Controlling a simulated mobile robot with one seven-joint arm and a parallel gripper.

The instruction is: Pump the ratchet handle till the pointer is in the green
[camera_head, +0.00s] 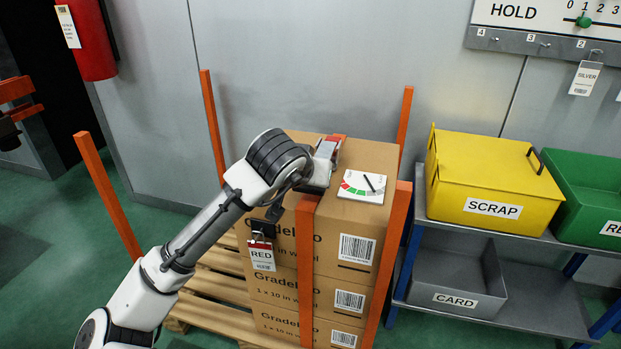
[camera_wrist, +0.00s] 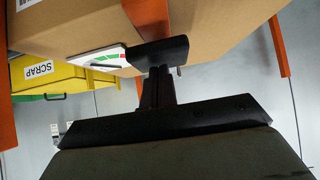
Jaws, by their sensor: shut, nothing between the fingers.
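A white gauge card (camera_head: 364,186) with a red and green arc lies on top of the stacked boxes. Its black pointer (camera_head: 370,183) lies over the white part, right of the colored arc. In the wrist view my gripper (camera_wrist: 158,52) is shut and empty, in front of the upper box edge near the gauge (camera_wrist: 100,57). Whether it touches the handle is unclear.
The boxes (camera_head: 345,278) stand on a wooden pallet (camera_head: 215,290) between orange posts (camera_head: 108,195). A red tag (camera_head: 262,256) hangs below my wrist. A yellow scrap bin (camera_head: 490,170) and green bin (camera_head: 590,190) stand on a rack at right. Floor at left is clear.

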